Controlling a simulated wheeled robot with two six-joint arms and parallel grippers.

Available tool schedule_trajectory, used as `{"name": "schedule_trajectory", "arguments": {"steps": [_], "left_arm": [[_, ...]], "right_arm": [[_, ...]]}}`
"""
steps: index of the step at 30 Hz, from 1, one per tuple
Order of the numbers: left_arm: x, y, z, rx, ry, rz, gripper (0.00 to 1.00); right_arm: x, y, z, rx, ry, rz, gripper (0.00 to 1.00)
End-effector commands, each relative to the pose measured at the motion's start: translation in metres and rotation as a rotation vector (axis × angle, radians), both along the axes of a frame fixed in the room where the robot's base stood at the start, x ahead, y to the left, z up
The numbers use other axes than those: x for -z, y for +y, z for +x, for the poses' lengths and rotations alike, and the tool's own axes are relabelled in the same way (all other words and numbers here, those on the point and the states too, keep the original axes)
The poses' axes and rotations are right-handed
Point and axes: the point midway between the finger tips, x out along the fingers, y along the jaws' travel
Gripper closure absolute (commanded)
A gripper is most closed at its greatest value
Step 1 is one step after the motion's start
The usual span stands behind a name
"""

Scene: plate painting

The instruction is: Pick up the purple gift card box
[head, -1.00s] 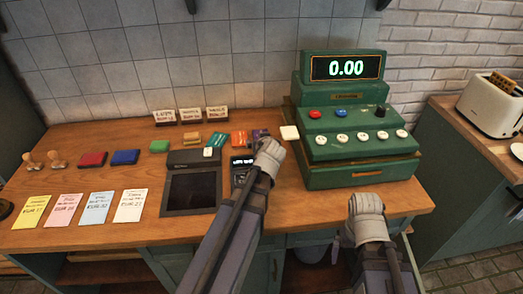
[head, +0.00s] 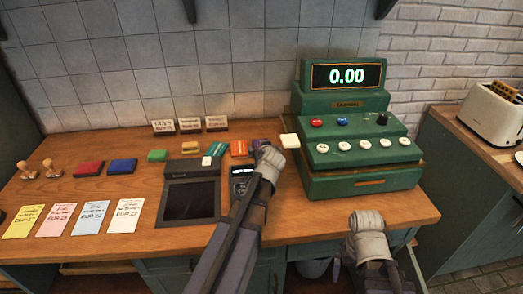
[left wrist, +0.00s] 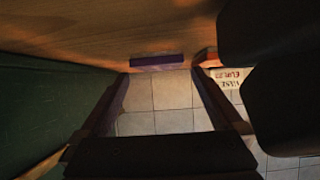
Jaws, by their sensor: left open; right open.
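The purple gift card box (head: 259,143) stands near the back of the wooden counter, just left of the green cash register, partly hidden behind my left gripper in the head view. It also shows in the left wrist view as a narrow purple bar (left wrist: 157,62) between and beyond the finger tips. My left gripper (head: 267,155) is open in front of the box, with nothing between its fingers; contact cannot be made out. My right gripper (head: 367,230) is open and empty at the counter's front edge, below the register.
The green cash register (head: 355,150) stands close on the right, with a white card (head: 290,141) at its left side. An orange box (head: 239,148) is just left of the purple one. A card terminal (head: 241,176) and a dark tablet (head: 190,200) lie further left.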

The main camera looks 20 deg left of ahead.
Motion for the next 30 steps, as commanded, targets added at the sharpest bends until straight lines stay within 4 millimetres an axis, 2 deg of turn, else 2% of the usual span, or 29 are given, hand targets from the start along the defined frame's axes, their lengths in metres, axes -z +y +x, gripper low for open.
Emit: {"name": "schedule_trajectory", "arguments": {"steps": [1,4,12,30], "left_arm": [[0.007,0.004,0.011,-0.001,0.000,0.000,0.00],[0.014,0.010,0.019,-0.001,0.000,0.000,0.00],[0.013,0.012,0.020,0.000,0.000,0.000,0.01],[0.013,0.012,0.020,0.000,0.000,0.000,0.69]], "right_arm": [[0.007,0.000,0.000,0.000,0.000,0.000,0.00],[0.013,0.000,0.000,0.000,0.000,0.000,0.00],[0.013,0.000,0.000,0.000,0.000,0.000,0.00],[0.013,0.000,0.000,0.000,0.000,0.000,0.00]]}}
